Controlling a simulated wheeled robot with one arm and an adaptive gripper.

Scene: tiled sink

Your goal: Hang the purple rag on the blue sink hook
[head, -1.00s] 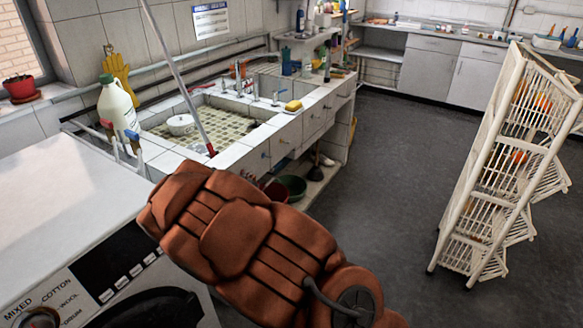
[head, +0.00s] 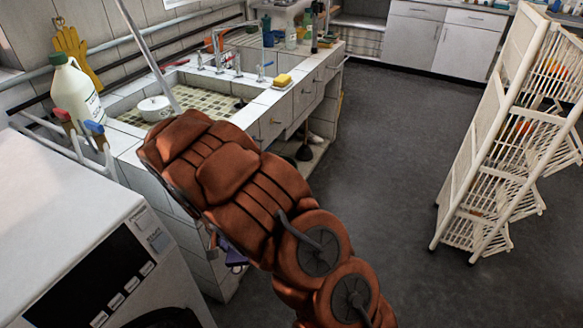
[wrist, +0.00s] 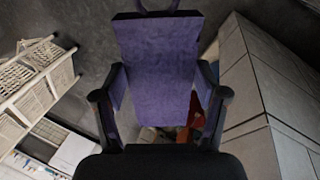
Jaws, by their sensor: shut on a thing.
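The purple rag (wrist: 157,55) fills the middle of the wrist view, with a loop at its top edge. My gripper (wrist: 160,82) is shut on it, one dark finger on each side. In the head view a little of the purple rag (head: 233,252) shows below my arm, low by the tiled sink front; most of it is hidden by my arm. The sink (head: 262,108) stands behind my arm. I cannot make out the blue hook now; my arm covers part of the sink front.
A white washing machine (head: 70,225) stands at the left. A milky bottle (head: 77,92) and red and blue taps are behind it. A white rack (head: 480,150) stands at the right. The grey floor (head: 390,150) between sink and rack is clear.

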